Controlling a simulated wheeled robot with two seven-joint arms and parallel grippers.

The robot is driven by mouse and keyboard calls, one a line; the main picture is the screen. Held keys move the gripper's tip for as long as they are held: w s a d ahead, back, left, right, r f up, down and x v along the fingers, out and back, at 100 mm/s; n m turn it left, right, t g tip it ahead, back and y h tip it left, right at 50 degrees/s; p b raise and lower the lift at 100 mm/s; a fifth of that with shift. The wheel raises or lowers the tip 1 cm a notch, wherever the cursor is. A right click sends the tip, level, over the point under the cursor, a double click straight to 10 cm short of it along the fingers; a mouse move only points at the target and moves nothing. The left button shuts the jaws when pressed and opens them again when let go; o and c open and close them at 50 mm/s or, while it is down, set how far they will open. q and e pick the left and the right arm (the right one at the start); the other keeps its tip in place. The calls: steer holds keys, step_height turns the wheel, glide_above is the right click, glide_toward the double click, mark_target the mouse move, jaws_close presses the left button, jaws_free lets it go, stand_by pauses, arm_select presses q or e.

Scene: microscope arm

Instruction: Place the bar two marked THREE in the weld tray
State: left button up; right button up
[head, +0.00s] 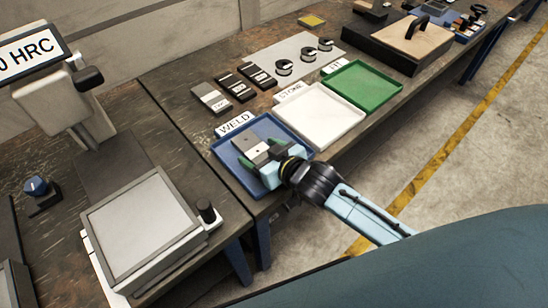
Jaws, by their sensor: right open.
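A grey bar (206,92) and two dark bars (231,82) (253,71) with pale labels lie in a row beyond the tray. My left gripper is out of view.
A white tray (318,113) marked STONE and a green tray (363,88) stand to the right of the weld tray.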

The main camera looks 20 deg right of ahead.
steer(key=p+v, duration=0.1)
steer(key=v, duration=0.9)
steer(key=shift+s+d+r+p, duration=0.1)
steer(key=shift+s+d+p, duration=0.05)
steer(key=shift+s+p, duration=0.15)
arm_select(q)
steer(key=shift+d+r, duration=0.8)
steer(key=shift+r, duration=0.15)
arm_select(e)
steer(key=shift+s+d+r, duration=0.15)
steer(key=shift+s+r, duration=0.1)
steer(key=shift+s, duration=0.15)
